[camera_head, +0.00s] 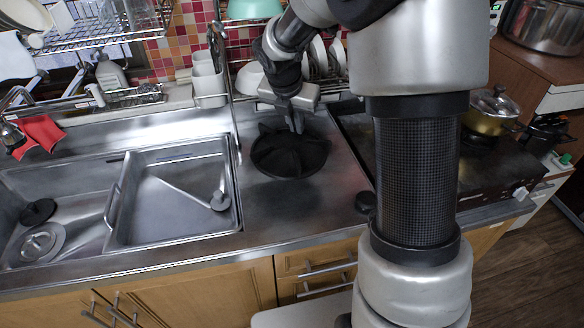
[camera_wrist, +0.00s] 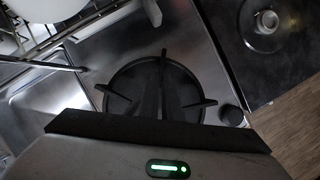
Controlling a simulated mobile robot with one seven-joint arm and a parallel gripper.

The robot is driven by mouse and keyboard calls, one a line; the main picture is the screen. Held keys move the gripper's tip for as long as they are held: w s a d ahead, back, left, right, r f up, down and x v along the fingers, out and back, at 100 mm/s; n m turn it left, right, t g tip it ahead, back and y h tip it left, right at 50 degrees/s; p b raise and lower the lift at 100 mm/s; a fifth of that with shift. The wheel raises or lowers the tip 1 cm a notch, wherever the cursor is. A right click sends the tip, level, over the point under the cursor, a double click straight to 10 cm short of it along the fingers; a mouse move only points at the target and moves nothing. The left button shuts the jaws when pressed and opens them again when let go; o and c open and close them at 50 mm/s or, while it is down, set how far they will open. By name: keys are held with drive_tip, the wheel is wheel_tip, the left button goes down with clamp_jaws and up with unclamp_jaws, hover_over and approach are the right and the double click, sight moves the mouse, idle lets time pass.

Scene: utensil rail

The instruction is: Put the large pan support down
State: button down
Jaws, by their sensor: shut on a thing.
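The large pan support (camera_head: 285,158) is a black round ring with prongs. It is over the bare steel counter between the sink and the stove, roughly level. I cannot tell whether it touches the counter or hangs just above it. My gripper (camera_head: 297,124) points down at its far side and is shut on it. The pan support also shows in the wrist view (camera_wrist: 124,82), with its prongs pointing outward from the ring. The gripper body hides its near edge there.
The steel sink (camera_head: 240,205) is close on the left. The stove (camera_head: 352,150) is on the right, partly hidden by my arm, with a yellow lidded pot (camera_head: 487,122). A small black round piece (camera_head: 366,201) lies near the front. White cups (camera_head: 208,85) and dishes stand behind.

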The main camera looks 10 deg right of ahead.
wheel_tip(320, 180, down, 9)
drive_tip(key=shift+f+b, duration=0.1)
drive_tip(key=shift+b, duration=0.95)
drive_tip(key=c, duration=1.9)
unclamp_jaws()
drive_tip(key=shift+c, duration=0.2)
